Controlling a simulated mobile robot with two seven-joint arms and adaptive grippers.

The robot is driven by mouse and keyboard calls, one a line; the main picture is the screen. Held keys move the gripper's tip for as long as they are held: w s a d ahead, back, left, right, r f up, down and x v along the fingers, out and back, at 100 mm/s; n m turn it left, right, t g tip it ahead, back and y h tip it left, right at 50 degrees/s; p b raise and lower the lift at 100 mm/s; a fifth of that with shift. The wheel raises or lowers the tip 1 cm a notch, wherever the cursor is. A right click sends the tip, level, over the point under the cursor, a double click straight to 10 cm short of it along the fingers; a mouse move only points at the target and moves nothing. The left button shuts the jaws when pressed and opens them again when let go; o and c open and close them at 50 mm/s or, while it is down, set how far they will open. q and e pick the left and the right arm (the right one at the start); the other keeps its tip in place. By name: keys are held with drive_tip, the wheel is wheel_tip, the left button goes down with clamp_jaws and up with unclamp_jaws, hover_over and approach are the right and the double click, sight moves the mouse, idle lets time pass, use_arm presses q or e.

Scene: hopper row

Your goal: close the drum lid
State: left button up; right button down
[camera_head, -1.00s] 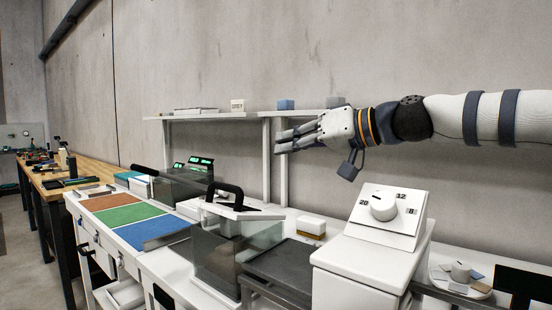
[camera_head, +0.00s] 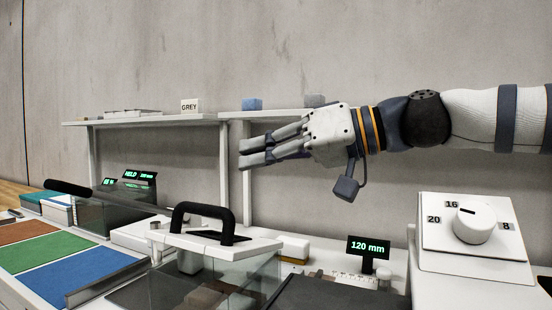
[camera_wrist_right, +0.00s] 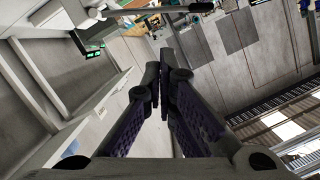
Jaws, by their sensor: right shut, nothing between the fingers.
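A white lid (camera_head: 255,245) with a black arched handle (camera_head: 202,210) sits over a clear-walled box (camera_head: 245,275) at the lower middle of the head view. I take it for the drum lid, but no label confirms this. I cannot tell whether the lid lies fully flat. My right gripper (camera_head: 245,155) is above and behind the handle, in front of the wall shelf, pointing left and clear of the lid. Its fingers are together and empty. In the right wrist view, its fingers (camera_wrist_right: 155,80) meet in the middle. My left gripper is not in view.
A white wall shelf (camera_head: 150,121) holds a GREY sign (camera_head: 189,106) and a blue block (camera_head: 251,104). A white dial unit (camera_head: 475,235) stands at the right, near a 120 mm display (camera_head: 368,249). Air around the gripper's tips is free.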

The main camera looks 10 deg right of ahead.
drive_tip(key=shift+w+a+f, duration=0.15)
drive_tip(key=shift+a+f, duration=0.95)
drive_tip(key=shift+a, duration=0.1)
drive_tip(key=shift+w+a+f, duration=0.15)
drive_tip(key=shift+a+f, duration=0.9)
drive_tip(key=shift+a, duration=0.15)
